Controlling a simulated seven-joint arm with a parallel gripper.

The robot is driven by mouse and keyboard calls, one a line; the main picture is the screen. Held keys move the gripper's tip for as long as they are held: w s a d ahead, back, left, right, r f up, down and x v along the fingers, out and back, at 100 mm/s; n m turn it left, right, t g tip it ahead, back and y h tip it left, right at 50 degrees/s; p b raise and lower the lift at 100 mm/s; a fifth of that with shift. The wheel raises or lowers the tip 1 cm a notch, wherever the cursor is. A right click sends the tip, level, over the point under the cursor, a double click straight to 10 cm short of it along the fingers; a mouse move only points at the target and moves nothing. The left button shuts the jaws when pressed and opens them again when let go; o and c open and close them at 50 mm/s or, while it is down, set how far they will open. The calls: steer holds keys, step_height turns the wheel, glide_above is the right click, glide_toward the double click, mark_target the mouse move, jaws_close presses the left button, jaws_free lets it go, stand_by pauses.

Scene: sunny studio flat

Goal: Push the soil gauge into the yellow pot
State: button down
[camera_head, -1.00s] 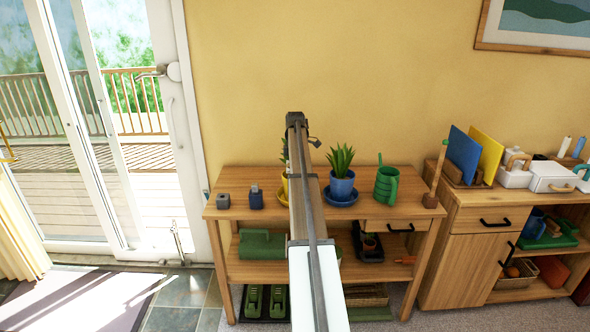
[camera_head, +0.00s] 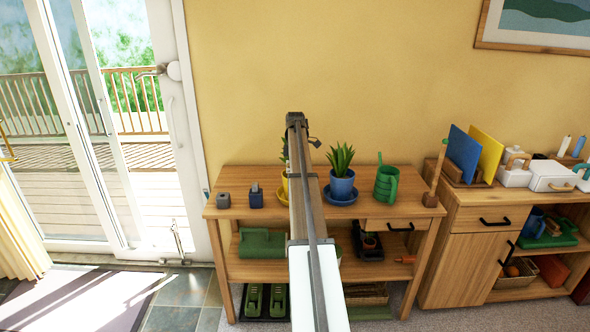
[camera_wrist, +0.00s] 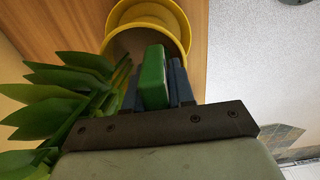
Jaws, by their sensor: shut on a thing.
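My gripper (camera_wrist: 160,88) is shut on the soil gauge (camera_wrist: 154,76), whose green head shows between the dark fingers in the wrist view. The yellow pot (camera_wrist: 184,22) lies just beyond, and the gauge's head overlaps its opening in the picture. The gauge's lower part is hidden, so I cannot tell how deep it is or whether it touches soil. Green leaves (camera_wrist: 62,100) crowd the left of the gripper. In the head view my arm hides the gripper and gauge, and only a sliver of the yellow pot (camera_head: 285,187) shows.
On the wooden bench (camera_head: 235,212) stand a grey block (camera_head: 223,201), a dark blue holder (camera_head: 256,199), a blue pot (camera_head: 342,188) with a spiky plant, and a green watering can (camera_head: 387,184). The bench top's front left is bare.

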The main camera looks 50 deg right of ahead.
steer(key=shift+f, duration=0.2)
steer(key=c, duration=1.2)
jaws_free()
steer(key=shift+c, duration=0.2)
steer(key=o, duration=0.4)
steer(key=shift+c, duration=0.2)
steer(key=shift+o, duration=0.5)
steer(key=o, duration=0.4)
steer(key=shift+r, duration=0.1)
steer(key=shift+r, duration=3.5)
